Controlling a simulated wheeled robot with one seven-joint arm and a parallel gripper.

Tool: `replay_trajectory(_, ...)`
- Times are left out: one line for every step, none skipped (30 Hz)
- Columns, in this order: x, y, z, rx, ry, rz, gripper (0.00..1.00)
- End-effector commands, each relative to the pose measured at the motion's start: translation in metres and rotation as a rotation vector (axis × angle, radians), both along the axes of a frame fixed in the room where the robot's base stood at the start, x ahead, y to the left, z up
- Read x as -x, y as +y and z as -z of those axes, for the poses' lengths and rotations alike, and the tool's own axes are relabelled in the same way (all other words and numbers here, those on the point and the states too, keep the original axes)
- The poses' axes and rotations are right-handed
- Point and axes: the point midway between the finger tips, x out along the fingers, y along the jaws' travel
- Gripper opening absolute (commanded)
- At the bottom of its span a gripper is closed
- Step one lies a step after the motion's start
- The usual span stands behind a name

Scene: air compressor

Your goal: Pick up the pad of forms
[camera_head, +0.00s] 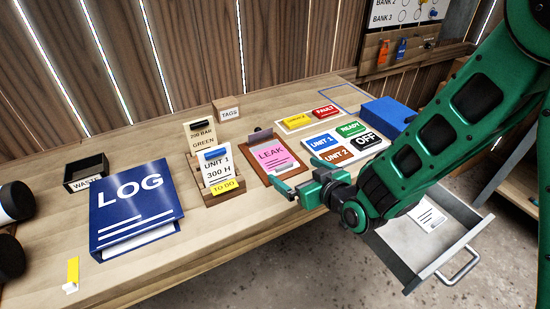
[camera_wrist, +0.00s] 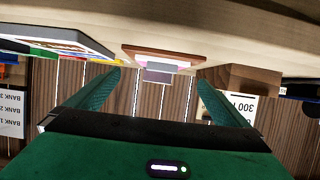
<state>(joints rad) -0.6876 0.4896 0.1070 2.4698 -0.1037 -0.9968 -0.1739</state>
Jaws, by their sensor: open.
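A pink pad of forms marked LEAK (camera_head: 272,156) lies on a brown clipboard (camera_head: 259,171) with a grey clip at its far edge, on the workbench. In the wrist view the clipboard (camera_wrist: 163,53) shows edge-on and upside down, ahead between my fingers, with a thin strip of pink and a grey clip tab (camera_wrist: 158,76). My gripper (camera_head: 293,172) is open and empty, just in front of the clipboard's near right edge. Its two fingers (camera_wrist: 160,80) are spread wide in the wrist view. I cannot tell the exact gap to the pad.
A wooden card holder (camera_head: 222,193) stands left of the clipboard. A blue LOG binder (camera_head: 135,208) and a WASTE box (camera_head: 86,172) are farther left. Coloured signs (camera_head: 345,140) and a blue box (camera_head: 388,114) lie right. An open drawer (camera_head: 403,240) with a paper juts out below my arm.

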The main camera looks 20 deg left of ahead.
Motion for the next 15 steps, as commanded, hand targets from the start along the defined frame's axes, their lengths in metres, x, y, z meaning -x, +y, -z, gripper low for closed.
replay_trajectory(-0.004, 0.006, 0.003, 0.001, 0.001, -0.001, 1.0)
replay_trajectory(-0.006, 0.008, 0.005, 0.001, 0.001, -0.001, 1.0)
replay_trajectory(-0.009, 0.011, 0.006, 0.001, 0.001, -0.001, 1.0)
replay_trajectory(-0.01, 0.013, 0.007, 0.0, 0.0, -0.001, 1.0)
replay_trajectory(-0.012, 0.014, 0.007, 0.0, 0.0, 0.0, 1.0)
replay_trajectory(-0.013, 0.016, 0.008, 0.0, 0.0, 0.0, 1.0)
replay_trajectory(-0.013, 0.016, 0.009, 0.0, 0.0, 0.0, 1.0)
replay_trajectory(-0.014, 0.017, 0.009, 0.001, 0.001, 0.0, 1.0)
replay_trajectory(-0.016, 0.019, 0.01, 0.001, 0.001, 0.0, 1.0)
replay_trajectory(-0.017, 0.021, 0.011, 0.001, 0.001, 0.0, 1.0)
replay_trajectory(-0.019, 0.024, 0.012, 0.0, 0.0, 0.0, 1.0)
replay_trajectory(-0.023, 0.028, 0.013, 0.001, 0.0, 0.0, 1.0)
replay_trajectory(-0.025, 0.031, 0.015, 0.001, 0.0, 0.0, 1.0)
replay_trajectory(-0.028, 0.035, 0.016, 0.001, 0.0, 0.0, 1.0)
replay_trajectory(-0.031, 0.039, 0.018, 0.001, 0.0, 0.0, 1.0)
